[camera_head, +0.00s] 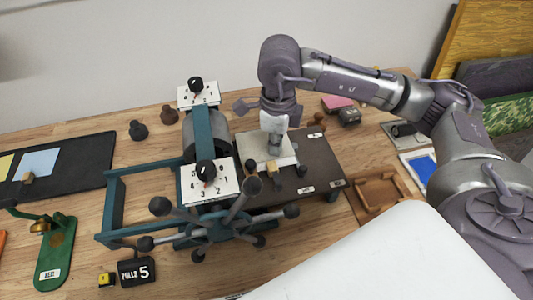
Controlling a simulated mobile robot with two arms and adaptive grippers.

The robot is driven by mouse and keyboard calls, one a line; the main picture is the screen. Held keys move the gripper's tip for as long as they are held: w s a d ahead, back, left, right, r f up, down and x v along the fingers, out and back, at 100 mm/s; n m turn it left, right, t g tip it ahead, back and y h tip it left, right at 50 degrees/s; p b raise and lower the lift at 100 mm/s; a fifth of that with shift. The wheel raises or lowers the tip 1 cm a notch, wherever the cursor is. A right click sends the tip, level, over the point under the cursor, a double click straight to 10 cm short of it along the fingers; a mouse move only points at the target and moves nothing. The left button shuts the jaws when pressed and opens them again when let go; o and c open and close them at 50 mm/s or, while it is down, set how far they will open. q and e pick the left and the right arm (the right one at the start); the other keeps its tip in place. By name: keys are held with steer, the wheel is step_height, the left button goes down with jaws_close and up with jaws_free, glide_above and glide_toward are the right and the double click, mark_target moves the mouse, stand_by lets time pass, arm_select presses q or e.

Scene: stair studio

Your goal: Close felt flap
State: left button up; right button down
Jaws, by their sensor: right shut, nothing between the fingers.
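A printing press with a blue-green frame (116,203) stands on the wooden table. Its dark bed (318,158) reaches out to the right of the roller (216,132). A pale sheet (246,147), which looks like the felt flap, shows on the bed beside the roller. I cannot tell whether it lies fully flat. My right gripper (274,152) points down over the sheet, shut and empty. It hides part of the sheet, and I cannot tell whether it touches it. My left gripper is out of view.
The star wheel (222,226) with several knobbed spokes sticks out in front of the press. Numbered dials (211,188) sit on top. A brown wooden tray (378,190) lies right of the bed. A black mat (80,165) and a green stand (55,258) are at left.

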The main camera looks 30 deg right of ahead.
steer(key=shift+s+f, duration=0.15)
steer(key=shift+f, duration=0.05)
steer(key=shift+r+p, duration=0.5)
steer(key=shift+r, duration=0.25)
steer(key=shift+r+p, duration=1.4)
steer(key=shift+r, duration=1.45)
steer(key=shift+r, duration=0.1)
